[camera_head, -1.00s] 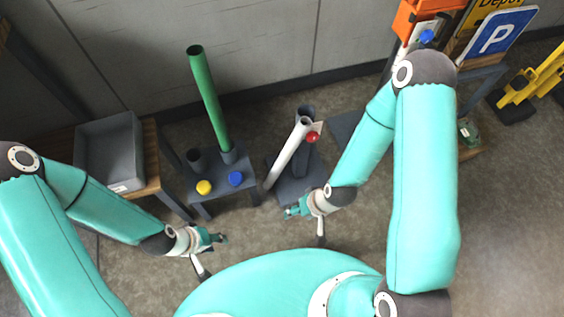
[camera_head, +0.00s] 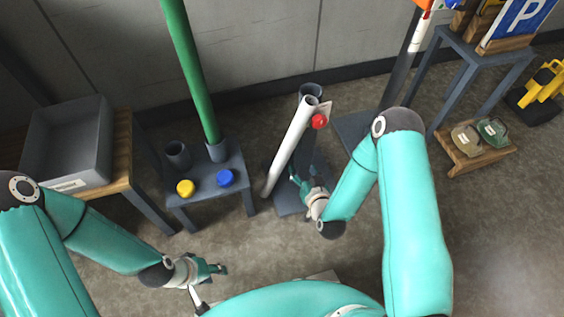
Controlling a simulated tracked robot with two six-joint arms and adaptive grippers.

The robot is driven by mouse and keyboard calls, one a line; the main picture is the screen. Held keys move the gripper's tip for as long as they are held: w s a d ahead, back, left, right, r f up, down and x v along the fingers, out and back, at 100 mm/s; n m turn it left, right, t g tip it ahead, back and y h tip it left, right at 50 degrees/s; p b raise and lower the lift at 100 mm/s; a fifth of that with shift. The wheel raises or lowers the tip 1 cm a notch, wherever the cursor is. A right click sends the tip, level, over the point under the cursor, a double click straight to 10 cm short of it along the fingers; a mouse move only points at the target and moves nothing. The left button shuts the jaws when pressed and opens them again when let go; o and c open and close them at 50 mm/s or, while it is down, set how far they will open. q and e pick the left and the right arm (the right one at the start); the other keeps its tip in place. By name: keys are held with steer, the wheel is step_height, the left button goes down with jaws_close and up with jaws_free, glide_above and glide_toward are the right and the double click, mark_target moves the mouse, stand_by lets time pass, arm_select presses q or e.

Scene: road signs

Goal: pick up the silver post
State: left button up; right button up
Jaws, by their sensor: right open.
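The silver post (camera_head: 288,150) is a pale tube with an open top end. It leans, its top up to the right beside a dark holder tube (camera_head: 310,90) and its lower end down left near a dark base plate (camera_head: 290,204). My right gripper (camera_head: 296,179) is open and empty, just right of the post's lower half; I cannot tell whether it touches it. My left gripper (camera_head: 222,268) hangs low at the left, away from the post and holding nothing that I see. Its fingers are too small to tell their opening.
A green post (camera_head: 189,75) stands in a small table (camera_head: 205,200) with a yellow knob (camera_head: 185,187) and a blue knob (camera_head: 225,177). A red knob (camera_head: 319,121) is by the post's top. A grey bin (camera_head: 70,150) is left. Floor at front right is clear.

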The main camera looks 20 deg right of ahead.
mark_target(290, 150)
steer(key=b+x, duration=0.2)
steer(key=x, duration=0.9)
steer(key=b+x, duration=0.1)
steer(key=x, duration=0.2)
steer(key=shift+w+a+f+b, duration=0.15)
steer(key=shift+a+f+b, duration=0.2)
steer(key=shift+f, duration=0.1)
steer(key=shift+w+f, duration=0.1)
steer(key=shift+w, duration=0.3)
jaws_close()
steer(key=shift+d, duration=0.1)
